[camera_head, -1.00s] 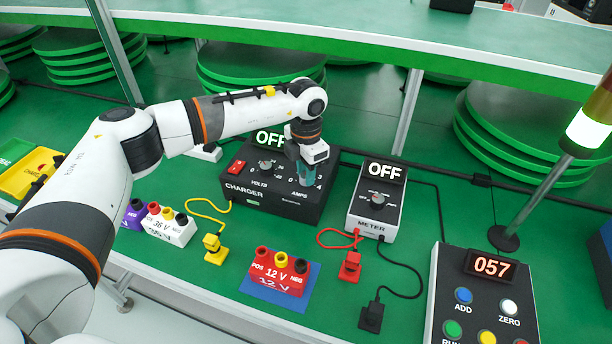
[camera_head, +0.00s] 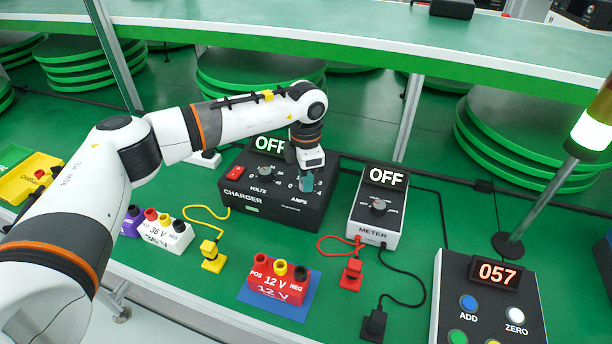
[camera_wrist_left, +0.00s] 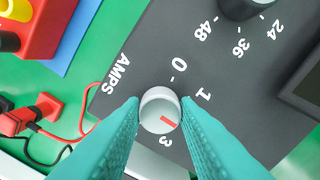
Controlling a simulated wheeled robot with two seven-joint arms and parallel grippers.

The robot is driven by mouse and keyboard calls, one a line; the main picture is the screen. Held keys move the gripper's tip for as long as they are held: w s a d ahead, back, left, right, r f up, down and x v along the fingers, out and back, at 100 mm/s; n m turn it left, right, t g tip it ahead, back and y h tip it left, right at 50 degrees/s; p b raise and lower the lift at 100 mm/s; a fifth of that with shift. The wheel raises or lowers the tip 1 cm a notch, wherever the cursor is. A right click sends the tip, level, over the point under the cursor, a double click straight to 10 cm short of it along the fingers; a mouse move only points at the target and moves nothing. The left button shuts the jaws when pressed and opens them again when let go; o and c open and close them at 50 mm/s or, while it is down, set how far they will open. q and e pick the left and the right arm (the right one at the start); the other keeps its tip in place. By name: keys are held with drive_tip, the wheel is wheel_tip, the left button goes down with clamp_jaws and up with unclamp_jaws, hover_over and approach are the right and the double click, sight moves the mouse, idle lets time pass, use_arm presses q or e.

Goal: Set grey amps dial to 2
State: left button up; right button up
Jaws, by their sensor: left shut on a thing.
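The grey amps dial (camera_wrist_left: 160,110) is on the dark charger (camera_head: 240,201), between the teal fingertips of my left gripper (camera_wrist_left: 160,112). My left gripper is shut on this dial, and in the head view the gripper (camera_head: 306,184) covers it. The dial's red mark points down and right in the wrist view, between the printed 1 and 3. The 2 is not visible, and a finger covers the area there. The charger display (camera_head: 270,146) reads OFF. My right gripper is not in view.
The volts dial (camera_head: 265,173) is left of the gripper. A meter (camera_head: 372,236) showing OFF stands to the right with red and black leads. A red 12 V block (camera_head: 276,288) sits in front, a white 36 V block (camera_head: 165,236) at the left.

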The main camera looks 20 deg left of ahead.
use_arm(q)
drive_tip(key=o, duration=1)
drive_tip(key=shift+r, duration=0.15)
wheel_tip(320, 180, up, 12)
drive_tip(key=shift+f+b, duration=0.1)
drive_tip(key=shift+b, duration=0.4)
